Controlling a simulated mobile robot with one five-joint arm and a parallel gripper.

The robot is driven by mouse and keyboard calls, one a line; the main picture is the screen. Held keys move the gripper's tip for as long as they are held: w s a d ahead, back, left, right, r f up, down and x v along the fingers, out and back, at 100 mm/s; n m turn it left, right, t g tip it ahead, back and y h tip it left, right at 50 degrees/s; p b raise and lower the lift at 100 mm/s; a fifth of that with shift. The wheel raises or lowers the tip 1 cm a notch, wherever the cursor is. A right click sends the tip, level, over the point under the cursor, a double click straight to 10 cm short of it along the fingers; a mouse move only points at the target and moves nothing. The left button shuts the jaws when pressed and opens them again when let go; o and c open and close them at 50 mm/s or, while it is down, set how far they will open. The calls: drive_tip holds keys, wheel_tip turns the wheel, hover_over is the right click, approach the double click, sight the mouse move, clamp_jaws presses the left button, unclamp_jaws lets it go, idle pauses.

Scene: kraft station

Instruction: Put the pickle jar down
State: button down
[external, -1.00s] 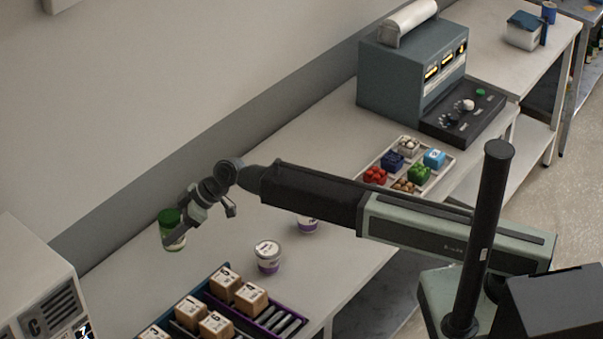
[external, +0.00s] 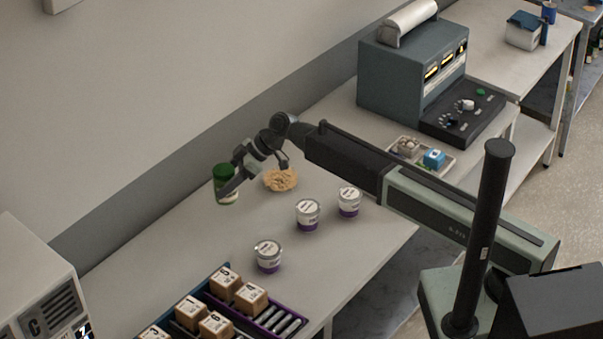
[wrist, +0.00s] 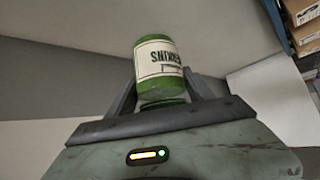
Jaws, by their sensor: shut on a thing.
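The pickle jar (external: 226,184) is green with a white label. It is upright or nearly so at the left end of my arm, over the back part of the long table (external: 185,235). My gripper (external: 228,192) is shut on it. In the wrist view the jar (wrist: 158,70) sits between the two fingers of my gripper (wrist: 163,92), and its label lettering shows. I cannot tell whether the jar's base touches the table.
A tan crumbly heap (external: 280,180) lies just right of the jar. Three white tubs with purple bases (external: 307,214) stand in front. Small boxes (external: 225,283) sit on a roller rack (external: 271,316) at the front. A tray (external: 446,168) and a grey machine (external: 412,75) are behind right.

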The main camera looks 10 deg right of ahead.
wheel_tip(320, 180, down, 10)
drive_tip(key=b, duration=1)
drive_tip(key=shift+f, duration=0.25)
drive_tip(key=shift+r, duration=0.3)
drive_tip(key=shift+f, duration=0.25)
drive_tip(key=shift+c, duration=1.9)
unclamp_jaws()
drive_tip(key=shift+r, duration=0.1)
drive_tip(key=shift+r, duration=0.2)
drive_tip(key=p+v, duration=0.8)
drive_tip(key=v, duration=0.4)
